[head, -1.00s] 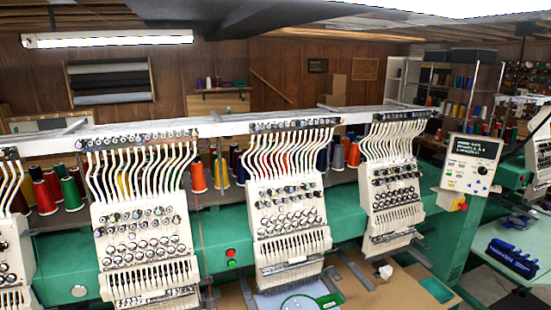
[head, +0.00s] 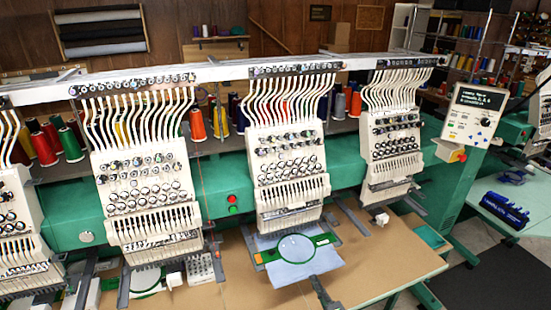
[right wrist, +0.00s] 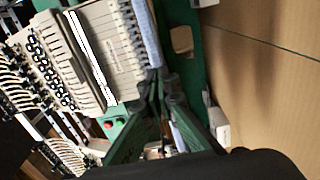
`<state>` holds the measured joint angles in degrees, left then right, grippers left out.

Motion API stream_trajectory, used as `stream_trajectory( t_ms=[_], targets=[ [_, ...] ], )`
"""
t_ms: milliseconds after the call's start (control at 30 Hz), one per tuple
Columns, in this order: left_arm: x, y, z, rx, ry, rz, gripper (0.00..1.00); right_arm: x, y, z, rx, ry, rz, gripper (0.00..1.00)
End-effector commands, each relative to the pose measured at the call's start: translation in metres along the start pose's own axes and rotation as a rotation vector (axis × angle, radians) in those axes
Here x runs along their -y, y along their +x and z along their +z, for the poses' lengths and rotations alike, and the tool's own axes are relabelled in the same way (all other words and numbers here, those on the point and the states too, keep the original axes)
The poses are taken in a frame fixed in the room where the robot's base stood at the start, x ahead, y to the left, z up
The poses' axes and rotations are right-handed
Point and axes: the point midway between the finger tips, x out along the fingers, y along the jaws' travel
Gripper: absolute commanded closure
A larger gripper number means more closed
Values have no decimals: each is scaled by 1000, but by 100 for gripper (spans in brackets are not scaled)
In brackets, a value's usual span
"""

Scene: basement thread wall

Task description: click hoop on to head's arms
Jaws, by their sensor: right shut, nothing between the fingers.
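The hoop (head: 318,243) is a green ring holding light blue fabric (head: 292,272). In the head view it lies below the middle sewing head (head: 288,170), over the brown table. Dark brackets show at its left and right sides; I cannot tell whether they are clicked on to the head's arms. A dark bar, one of those arms (head: 352,216), shows right of the hoop. My left gripper is out of view.
Other sewing heads stand left (head: 148,195) and right (head: 394,150). Another green hoop (head: 146,279) is under the left head. A small white object (head: 381,218) and a control panel (head: 473,113) are on the right. The brown table (head: 390,265) is clear at front right.

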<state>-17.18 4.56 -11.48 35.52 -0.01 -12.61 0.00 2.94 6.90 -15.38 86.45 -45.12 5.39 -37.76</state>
Motion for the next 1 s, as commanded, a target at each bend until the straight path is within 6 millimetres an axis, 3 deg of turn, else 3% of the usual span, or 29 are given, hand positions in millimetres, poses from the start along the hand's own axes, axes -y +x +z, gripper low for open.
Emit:
stream_trajectory(
  t_ms=[1000],
  targets=[
    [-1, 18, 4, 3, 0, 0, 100, 0, 49, 0, -1, 0, 1, 100]
  ],
)
